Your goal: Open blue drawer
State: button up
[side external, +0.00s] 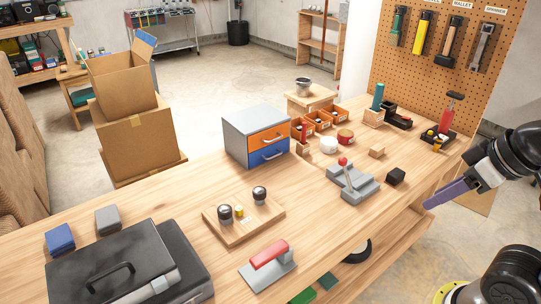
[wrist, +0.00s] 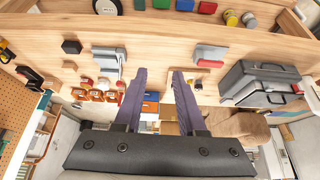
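A small grey cabinet (side external: 249,128) stands on the workbench, with an orange drawer (side external: 268,138) above a blue drawer (side external: 268,154). Each drawer has a light handle, and both fronts look flush with the cabinet. In the wrist view the blue drawer (wrist: 151,97) shows small, between my fingers. My gripper (side external: 428,204) has purple fingers and hangs beyond the bench's right edge, well apart from the cabinet. In the wrist view my gripper (wrist: 159,72) has its fingers spread with nothing between them.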

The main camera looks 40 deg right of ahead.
jog(key=w+d+r+m+t, duration=0.1)
jog(key=w+r+m+t, duration=0.5)
jog(key=w, duration=0.6)
jog(key=w+r+m+t, duration=0.4)
jog(key=w+r, duration=0.4)
jog(key=w, duration=0.5)
jog(key=w+f+m+t, duration=0.2)
jog(key=w+m, duration=0.1)
jog(key=w, duration=0.6)
jog(key=w+d+f+m+t, duration=0.1)
jog(key=w+d+f+m, duration=0.1)
jog(key=w+f, duration=0.45)
jog(key=m+g, duration=0.3)
send_near(276, 156)
jog(key=v, duration=0.5)
jog(key=shift+w+a+r, duration=0.1)
jog(key=shift+w+f, duration=0.1)
jog(key=shift+f, duration=0.1)
jog(key=x, duration=1.3)
jog(key=shift+w, duration=0.25)
jog(key=shift+c, duration=0.3)
